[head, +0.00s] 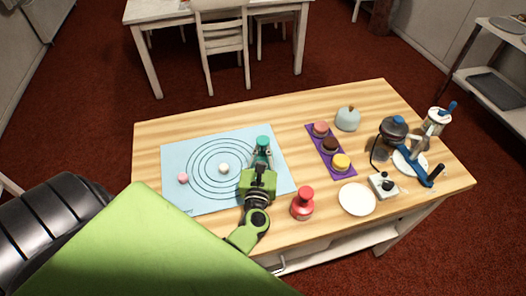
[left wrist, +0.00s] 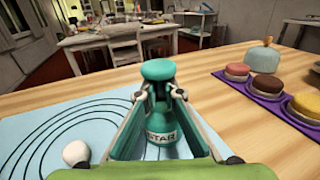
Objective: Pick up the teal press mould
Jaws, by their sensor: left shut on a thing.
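The teal press mould (head: 263,142) stands upright at the right part of the light blue mat (head: 175,165). In the left wrist view the mould (left wrist: 158,70) has a round teal knob and a body with a white label reading "STAR". My left gripper (head: 262,158) is shut on it, with one finger on each side just below the knob. The gripper partly hides the mould's lower body in the head view. I cannot tell whether its base touches the mat. My right gripper is not in view.
A white ball (head: 224,168) and a pink ball (head: 183,178) lie on the mat. A red press mould (head: 302,204) stands right of my arm. A purple tray (head: 345,176) of cakes, a white plate (head: 357,199) and a pale blue kettle-like pot (head: 347,119) are further right.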

